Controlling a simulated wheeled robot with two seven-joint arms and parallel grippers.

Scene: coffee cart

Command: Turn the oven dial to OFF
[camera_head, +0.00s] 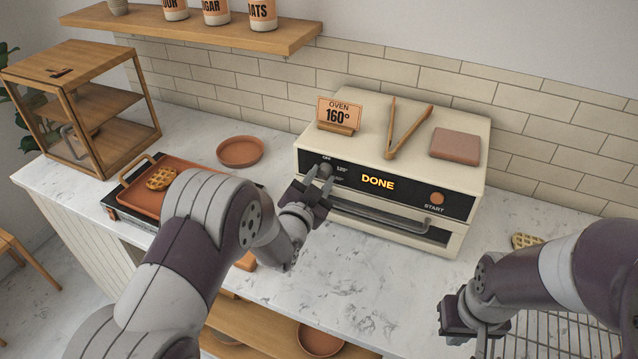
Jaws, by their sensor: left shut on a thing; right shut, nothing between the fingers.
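The cream oven (402,215) stands on the counter against the tiled wall, its black front panel showing DONE in lit letters. The oven dial (325,171) is at the left end of that panel, with small markings around it, partly covered by my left gripper; I cannot read where it points. My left gripper (318,184) is at the dial, its fingers shut on it. My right gripper (481,350) is at the lower right, away from the oven, shut and empty over a wire rack.
Tongs (407,132), a sign reading OVEN 160° (339,113) and a brown block (456,145) lie on the oven. The oven has a front handle (380,217) and a START button (437,198). A tray (165,204) with a waffle is left. The wire rack (560,338) is lower right.

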